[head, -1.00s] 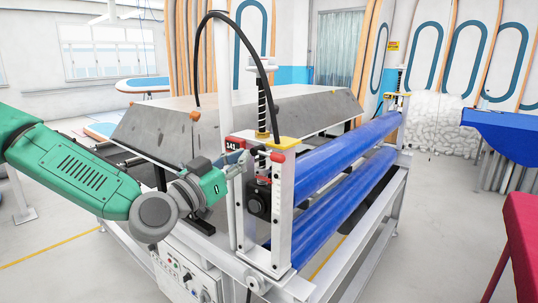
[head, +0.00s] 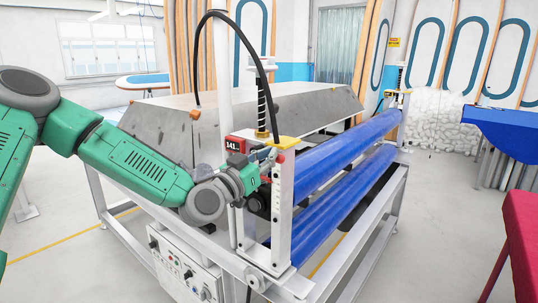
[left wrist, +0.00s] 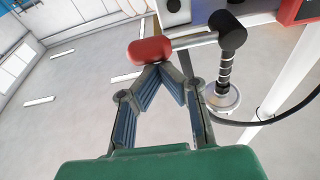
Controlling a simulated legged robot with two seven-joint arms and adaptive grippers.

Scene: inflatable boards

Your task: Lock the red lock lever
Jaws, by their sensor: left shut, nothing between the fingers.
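The red lock lever's rounded red knob (left wrist: 150,50) shows in the left wrist view. A grey rod joins it to a black joint (left wrist: 229,30) at the right. My left gripper (left wrist: 160,68) is shut and empty, its fingertips just below the knob. I cannot tell whether they touch it. In the head view my left gripper (head: 266,168) is at the near end post of the roller machine (head: 284,210), and the lever is hard to make out behind it. My right gripper is not in view.
Two long blue rollers (head: 350,155) run away from the post to the right. A black cable (head: 262,70) arches over the machine. A red display box (head: 236,146) is beside my gripper. A control box (head: 180,262) hangs below. Open floor lies to the left.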

